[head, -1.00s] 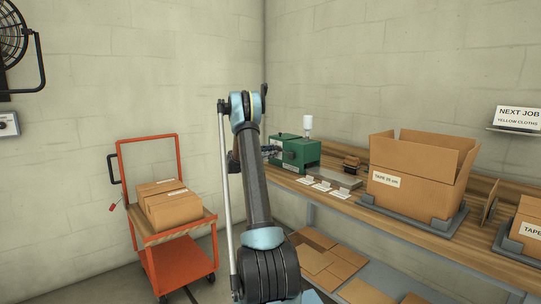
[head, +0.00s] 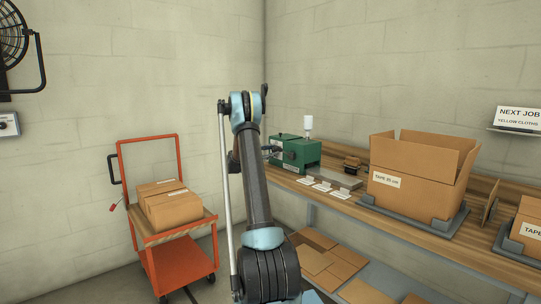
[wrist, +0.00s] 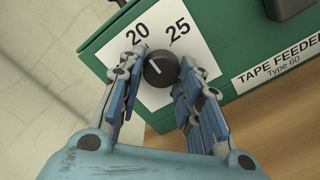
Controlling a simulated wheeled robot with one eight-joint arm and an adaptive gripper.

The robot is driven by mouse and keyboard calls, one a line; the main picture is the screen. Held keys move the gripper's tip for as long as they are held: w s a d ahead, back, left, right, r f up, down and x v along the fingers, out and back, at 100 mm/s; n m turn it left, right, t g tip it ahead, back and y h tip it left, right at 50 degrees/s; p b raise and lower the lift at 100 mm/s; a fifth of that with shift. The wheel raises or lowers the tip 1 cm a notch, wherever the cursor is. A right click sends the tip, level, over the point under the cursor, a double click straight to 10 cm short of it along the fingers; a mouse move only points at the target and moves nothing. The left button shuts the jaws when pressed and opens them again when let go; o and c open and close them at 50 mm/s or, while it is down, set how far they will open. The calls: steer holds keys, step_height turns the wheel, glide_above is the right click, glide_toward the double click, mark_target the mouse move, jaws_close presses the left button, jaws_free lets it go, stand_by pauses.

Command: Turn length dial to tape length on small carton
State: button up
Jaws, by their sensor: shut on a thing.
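The green tape feeder (head: 300,153) stands at the far end of the bench. In the wrist view its casing (wrist: 226,45) carries a white plate with 20 and 25 printed on it, and a black round length dial (wrist: 161,70). A pale mark on the dial points up and left, roughly toward 20. My gripper (wrist: 160,66) has its fingers on both sides of the dial, shut on it. In the head view my arm hides most of the gripper. The small carton (head: 530,229) is cut off at the right edge; its label reads only "TAPE".
A large open carton (head: 415,197) labelled with a tape length stands on a grey holder on the bench. White cards (head: 322,187) lie before the feeder. An orange cart (head: 180,262) with boxes stands left. Flat cardboard (head: 325,260) lies below the bench.

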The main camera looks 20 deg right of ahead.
steer(key=shift+s+f, duration=0.1)
steer(key=o, duration=1.1)
steer(key=shift+c, duration=0.2)
steer(key=shift+a, duration=0.1)
steer(key=v, duration=1.2)
